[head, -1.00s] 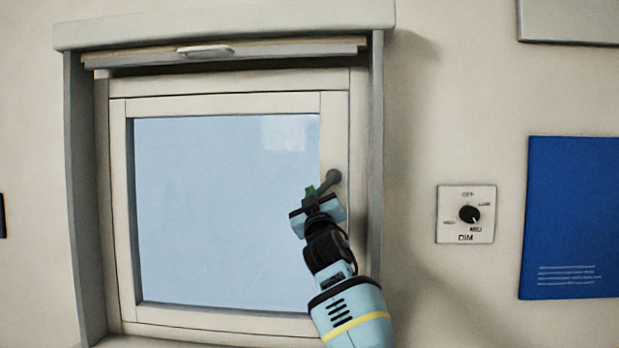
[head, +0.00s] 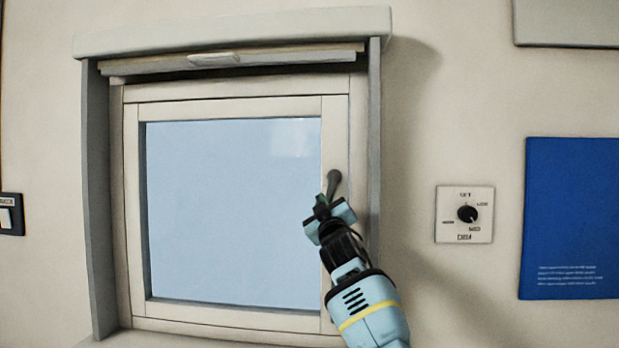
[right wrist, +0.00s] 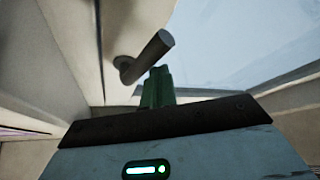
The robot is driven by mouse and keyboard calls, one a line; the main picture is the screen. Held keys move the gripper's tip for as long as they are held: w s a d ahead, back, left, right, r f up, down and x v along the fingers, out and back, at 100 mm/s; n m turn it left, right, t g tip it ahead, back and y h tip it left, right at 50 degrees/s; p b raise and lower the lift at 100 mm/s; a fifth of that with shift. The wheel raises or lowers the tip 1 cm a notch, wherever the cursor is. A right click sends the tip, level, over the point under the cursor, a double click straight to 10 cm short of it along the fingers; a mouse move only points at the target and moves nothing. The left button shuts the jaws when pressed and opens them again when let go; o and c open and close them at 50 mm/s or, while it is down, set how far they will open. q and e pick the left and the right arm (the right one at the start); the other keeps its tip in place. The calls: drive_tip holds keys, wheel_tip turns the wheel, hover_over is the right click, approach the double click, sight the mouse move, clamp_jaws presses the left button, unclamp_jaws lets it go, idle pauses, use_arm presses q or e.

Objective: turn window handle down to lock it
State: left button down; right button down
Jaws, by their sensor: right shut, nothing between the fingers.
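The window handle (head: 333,184) is a dark grey lever on the right side of the pale window frame (head: 335,130). It points down and slightly left from its pivot. My right gripper (head: 321,203) is shut and empty, with its green fingertips close beside the handle's lower end. In the right wrist view the handle (right wrist: 147,56) stands out from the frame above the closed green fingers (right wrist: 157,86). Whether the fingers touch it I cannot tell. My left gripper is not in view.
A grey side panel (head: 374,150) borders the window on the right. A dimmer dial (head: 466,214) and a blue poster (head: 572,218) are on the wall further right. A raised blind (head: 230,60) is at the top. A switch (head: 10,214) is at the far left.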

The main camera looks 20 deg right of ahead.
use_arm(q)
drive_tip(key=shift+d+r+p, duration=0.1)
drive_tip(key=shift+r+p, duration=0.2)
use_arm(e)
drive_tip(key=shift+s+d+f, duration=0.2)
drive_tip(key=shift+s+d, duration=0.2)
drive_tip(key=shift+d, duration=0.3)
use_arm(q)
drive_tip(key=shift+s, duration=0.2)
use_arm(e)
drive_tip(key=shift+d+f, duration=0.2)
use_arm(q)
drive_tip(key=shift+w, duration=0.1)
